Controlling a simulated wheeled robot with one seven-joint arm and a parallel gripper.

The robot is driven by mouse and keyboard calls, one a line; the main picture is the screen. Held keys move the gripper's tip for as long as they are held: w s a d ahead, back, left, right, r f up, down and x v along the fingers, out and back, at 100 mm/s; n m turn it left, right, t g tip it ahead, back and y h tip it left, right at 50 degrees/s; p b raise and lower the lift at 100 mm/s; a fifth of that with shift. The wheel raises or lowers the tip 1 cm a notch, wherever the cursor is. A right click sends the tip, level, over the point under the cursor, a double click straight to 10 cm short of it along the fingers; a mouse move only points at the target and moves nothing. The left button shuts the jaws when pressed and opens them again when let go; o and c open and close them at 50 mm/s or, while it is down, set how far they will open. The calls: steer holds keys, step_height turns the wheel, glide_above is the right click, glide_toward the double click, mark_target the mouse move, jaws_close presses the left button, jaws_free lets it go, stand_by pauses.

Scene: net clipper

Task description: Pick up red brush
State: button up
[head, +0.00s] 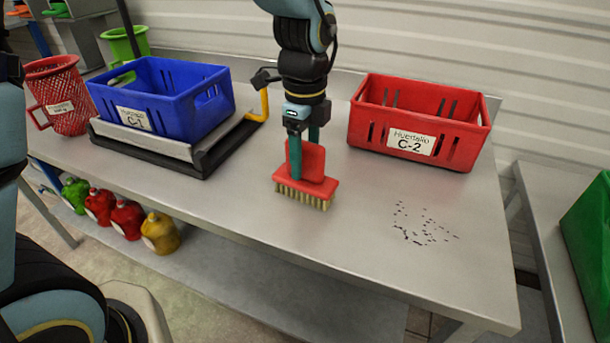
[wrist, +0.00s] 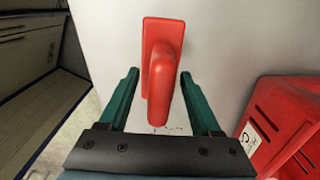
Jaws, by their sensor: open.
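The red brush (head: 310,184) has a red block, a raised red handle and pale bristles. It stands bristles down on the grey metal table (head: 375,225), near the middle. My gripper (head: 304,165) is directly above and around it, pointing down, with its green fingers at the handle. In the wrist view the brush (wrist: 163,75) lies between and beyond my two open fingers (wrist: 160,90), with a gap on each side. I cannot tell whether a finger touches the handle in the head view.
A blue crate (head: 165,98) labelled C-1 sits on a scale at the left. A red crate (head: 418,125) labelled C-2 stands at the back right. A red mesh basket (head: 62,95) is at far left. Dark specks (head: 420,228) lie at right. The front of the table is clear.

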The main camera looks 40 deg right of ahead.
steer(key=shift+f, duration=0.1)
steer(key=shift+c, duration=0.2)
jaws_close()
stand_by(1.2)
